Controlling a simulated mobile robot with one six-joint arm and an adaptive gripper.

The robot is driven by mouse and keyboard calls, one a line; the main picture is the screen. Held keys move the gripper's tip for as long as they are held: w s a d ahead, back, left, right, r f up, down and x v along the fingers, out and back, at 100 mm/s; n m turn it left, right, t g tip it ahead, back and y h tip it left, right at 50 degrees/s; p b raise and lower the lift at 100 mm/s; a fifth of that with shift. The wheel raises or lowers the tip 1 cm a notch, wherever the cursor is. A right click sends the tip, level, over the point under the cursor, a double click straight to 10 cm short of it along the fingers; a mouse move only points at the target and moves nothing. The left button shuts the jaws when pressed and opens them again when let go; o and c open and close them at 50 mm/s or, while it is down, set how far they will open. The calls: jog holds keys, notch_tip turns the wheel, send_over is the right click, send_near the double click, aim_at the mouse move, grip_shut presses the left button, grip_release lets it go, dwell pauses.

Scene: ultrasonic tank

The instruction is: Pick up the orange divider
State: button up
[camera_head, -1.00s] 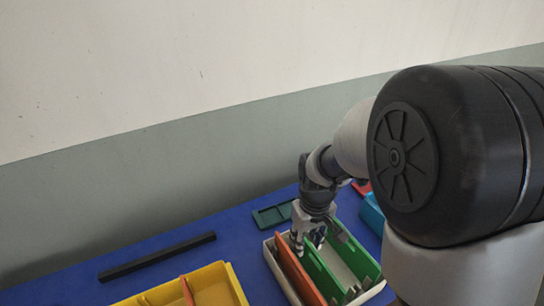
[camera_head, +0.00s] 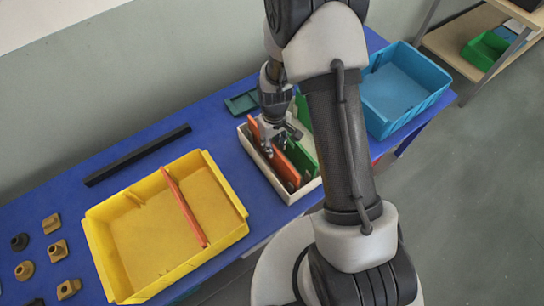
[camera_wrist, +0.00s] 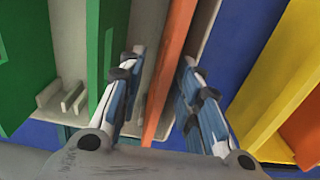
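The orange divider (camera_head: 285,167) stands on edge in a cream box (camera_head: 254,163) in the head view. It crosses the middle of the wrist view as a long orange strip (camera_wrist: 170,60). My gripper (camera_head: 268,148) is low over the box, at the orange divider. In the wrist view my gripper (camera_wrist: 165,58) is open, one finger on each side of the divider. A gap shows between the left finger and the divider; the right finger is close to it, and contact cannot be told. My arm hides part of the box.
Green dividers (camera_head: 301,160) stand beside the orange one in the box. A yellow tray (camera_head: 95,232) with another orange divider (camera_head: 184,207) lies to the left. A blue bin (camera_head: 425,100) stands at right. A black bar (camera_head: 138,156) and a dark green piece (camera_head: 240,102) lie behind.

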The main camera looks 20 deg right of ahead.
aim_at(279, 163)
jog(key=shift+w+a+f+b, duration=0.15)
jog(key=shift+f+b, duration=0.35)
jog(key=shift+f, duration=1.05)
jog(key=shift+s+a+f+b, duration=0.15)
jog(key=shift+f+b, duration=0.35)
jog(key=shift+f, duration=1)
jog(key=shift+r, duration=0.1)
jog(key=shift+c, duration=0.2)
grip_shut()
